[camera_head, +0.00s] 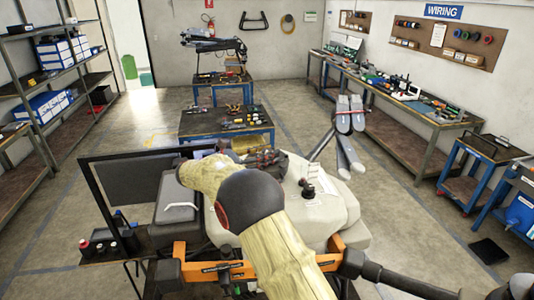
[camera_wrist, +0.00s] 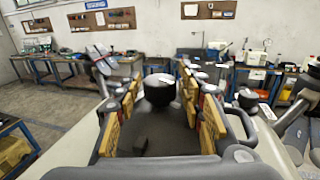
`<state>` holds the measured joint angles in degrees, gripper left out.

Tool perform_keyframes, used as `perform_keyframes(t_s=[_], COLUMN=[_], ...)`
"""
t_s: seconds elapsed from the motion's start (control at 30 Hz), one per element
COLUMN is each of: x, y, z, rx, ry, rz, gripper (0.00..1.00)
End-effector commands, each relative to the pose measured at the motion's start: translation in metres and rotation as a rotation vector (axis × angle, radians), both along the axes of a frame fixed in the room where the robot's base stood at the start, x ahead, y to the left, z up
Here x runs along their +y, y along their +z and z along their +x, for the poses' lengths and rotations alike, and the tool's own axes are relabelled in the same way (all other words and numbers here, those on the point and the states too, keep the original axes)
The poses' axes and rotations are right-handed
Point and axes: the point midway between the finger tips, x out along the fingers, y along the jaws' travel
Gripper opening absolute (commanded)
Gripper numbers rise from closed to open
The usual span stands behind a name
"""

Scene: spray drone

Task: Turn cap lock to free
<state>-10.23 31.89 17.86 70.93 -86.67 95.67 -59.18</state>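The spray drone's pale tank body (camera_head: 335,212) fills the centre of the head view, with a small black knob (camera_head: 308,188) on top. In the wrist view a round black cap (camera_wrist: 160,90) with a pale glint on top stands on a dark round surface (camera_wrist: 170,132). A small dark block (camera_wrist: 140,144) is on that surface nearer the camera. My gripper (camera_wrist: 162,108) is open, its yellow-padded fingers on either side of the cap with gaps visible. In the head view my gripper (camera_head: 264,157) is small and partly hidden behind my arm. I cannot read the cap's lock position.
Folded grey drone arms (camera_head: 350,135) rise at the right of the drone. A black panel (camera_head: 128,190) stands at left, and an orange frame (camera_head: 228,270) runs in front. Blue-framed tables (camera_head: 226,122) and a workbench (camera_head: 400,100) stand behind, with open floor between.

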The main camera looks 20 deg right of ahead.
Motion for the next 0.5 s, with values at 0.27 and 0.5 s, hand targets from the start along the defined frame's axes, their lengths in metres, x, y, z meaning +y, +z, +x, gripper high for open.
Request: perform_keyframes(t_s=[0.27, 0.5], x=[0.0002, 0.0002], y=[0.0001, 0.0001], z=[0.0001, 0.0001], rx=[0.0, 0.0], ry=[0.0, 0.0], rz=[0.0, 0.0], gripper=[0.21, 0.08])
